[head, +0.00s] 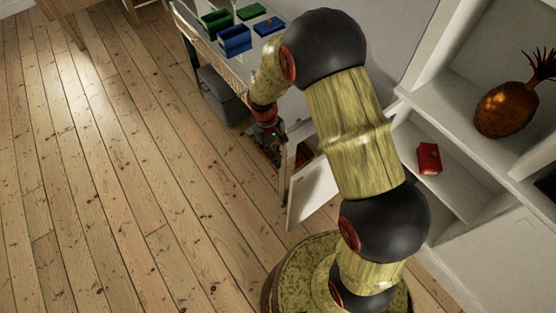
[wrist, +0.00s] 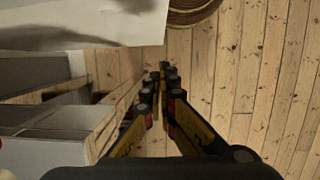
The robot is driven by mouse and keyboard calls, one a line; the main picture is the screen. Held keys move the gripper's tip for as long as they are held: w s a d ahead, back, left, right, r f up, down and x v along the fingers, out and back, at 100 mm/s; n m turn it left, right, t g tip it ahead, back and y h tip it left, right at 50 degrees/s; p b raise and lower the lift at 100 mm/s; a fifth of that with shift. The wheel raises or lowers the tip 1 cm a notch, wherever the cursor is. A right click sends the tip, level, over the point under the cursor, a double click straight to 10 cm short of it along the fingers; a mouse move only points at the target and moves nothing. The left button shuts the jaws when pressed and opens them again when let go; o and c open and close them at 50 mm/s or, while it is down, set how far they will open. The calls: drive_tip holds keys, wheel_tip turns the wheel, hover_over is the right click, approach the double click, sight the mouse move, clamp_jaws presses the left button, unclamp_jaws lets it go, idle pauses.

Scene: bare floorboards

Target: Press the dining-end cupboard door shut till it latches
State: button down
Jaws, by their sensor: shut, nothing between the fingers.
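The cupboard door (head: 310,195) is a plain white panel that stands open, low down beside the white shelf unit. My arm hides part of it and its hinge side. In the wrist view a pale panel, which looks like the same door (wrist: 75,22), spans the upper left. My gripper (head: 276,152) is low, just beyond the door's free edge. In the wrist view my gripper (wrist: 163,72) is shut and empty, its fingertips just below and right of the panel's lower edge. I cannot tell whether it touches the door.
The white shelf unit (head: 458,112) holds a pineapple-shaped ornament (head: 508,108) and a red box (head: 429,158). Blue bins (head: 235,40) and green bins (head: 217,18) stand on a rack, with a dark grey box (head: 222,97) below. Bare floorboards (head: 110,180) lie clear at left.

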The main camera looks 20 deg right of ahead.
drive_tip(key=s+d+f+b, duration=0.2)
drive_tip(key=s+f+b, duration=0.1)
drive_tip(key=s+f, duration=0.2)
drive_tip(key=shift+x, duration=1)
drive_tip(key=shift+s+a, duration=0.1)
